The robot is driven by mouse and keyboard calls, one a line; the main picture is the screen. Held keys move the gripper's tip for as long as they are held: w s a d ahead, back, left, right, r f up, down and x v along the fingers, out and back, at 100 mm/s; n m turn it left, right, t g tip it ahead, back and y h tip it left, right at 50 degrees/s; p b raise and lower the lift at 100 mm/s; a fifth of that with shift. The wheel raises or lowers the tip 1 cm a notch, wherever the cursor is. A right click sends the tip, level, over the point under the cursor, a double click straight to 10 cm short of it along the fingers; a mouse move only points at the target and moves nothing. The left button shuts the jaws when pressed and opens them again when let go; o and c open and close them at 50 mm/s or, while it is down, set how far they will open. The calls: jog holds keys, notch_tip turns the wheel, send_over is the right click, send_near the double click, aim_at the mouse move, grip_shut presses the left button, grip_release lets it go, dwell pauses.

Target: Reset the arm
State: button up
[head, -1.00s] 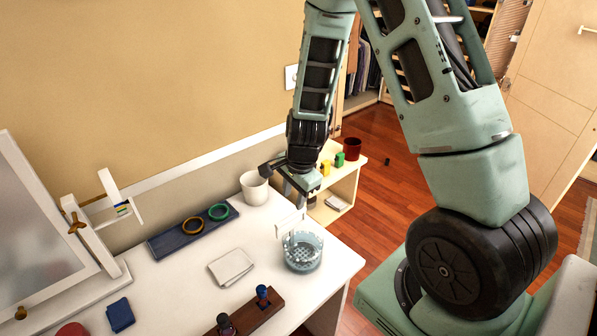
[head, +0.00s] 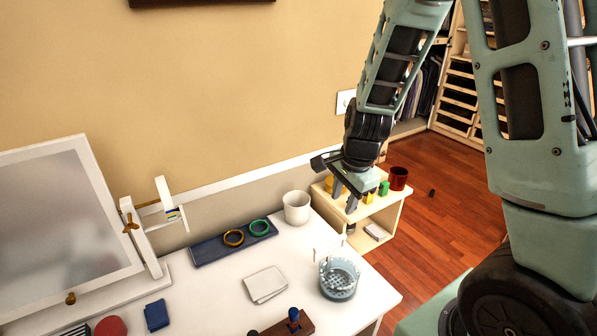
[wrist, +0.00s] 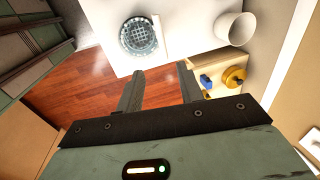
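My gripper (head: 345,201) hangs fingers-down from my arm, beyond the right end of the white table (head: 215,290), in front of the small shelf. In the wrist view my gripper (wrist: 160,84) has its two fingers apart with nothing between them, only wooden floor and the table edge beyond. A glass bowl (head: 339,279) stands near the table's right corner and also shows in the wrist view (wrist: 138,38). A white cup (head: 297,208) stands near the wall, left of the gripper.
A small shelf (head: 388,222) holds a red cup (head: 398,178) and yellow and green blocks (head: 383,188). On the table are a blue tray (head: 210,251) with two rings, a folded cloth (head: 265,284), a blue cloth (head: 156,315) and a mirror (head: 65,225). Floor at right is mostly clear.

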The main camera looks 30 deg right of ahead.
jog(key=s+a+r+n+y, duration=0.1)
jog(key=s+a+r+n, duration=0.1)
jog(key=a+n, duration=0.55)
jog(key=s+a+r+n+g+b, duration=0.2)
jog(key=s+a+r+n+b, duration=0.1)
jog(key=s+a+n, duration=1.3)
jog(key=shift+s+a+r+n, duration=0.15)
jog(key=shift+s+r+n, duration=0.1)
jog(key=shift+s+n, duration=0.8)
